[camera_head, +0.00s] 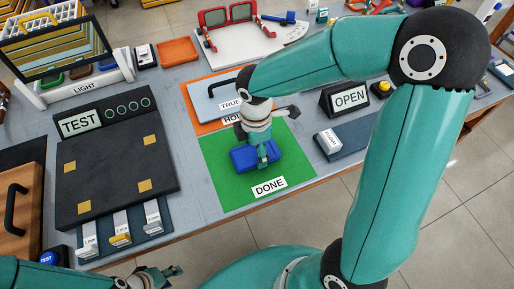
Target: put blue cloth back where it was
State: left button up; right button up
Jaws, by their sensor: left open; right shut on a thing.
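A bright blue folded cloth (242,157) is at the green DONE mat (222,182), near its middle. My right gripper (262,160) reaches down from above and is shut on the blue cloth, partly covering it. I cannot tell whether the cloth touches the mat or is held just above it. My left gripper (160,279) is open and empty at the bottom edge, in front of the table and away from the cloth.
A dark TEST board (105,180) with sliders lies at left. An orange mat (205,123) with a grey TRUE plate (205,98) lies behind the green mat.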

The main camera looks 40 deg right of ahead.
jog(key=o, duration=1.2)
jog(key=shift+r, duration=0.2)
notch_tip(320, 180, up, 12)
jog(key=p, duration=0.2)
jog(key=shift+f, duration=0.15)
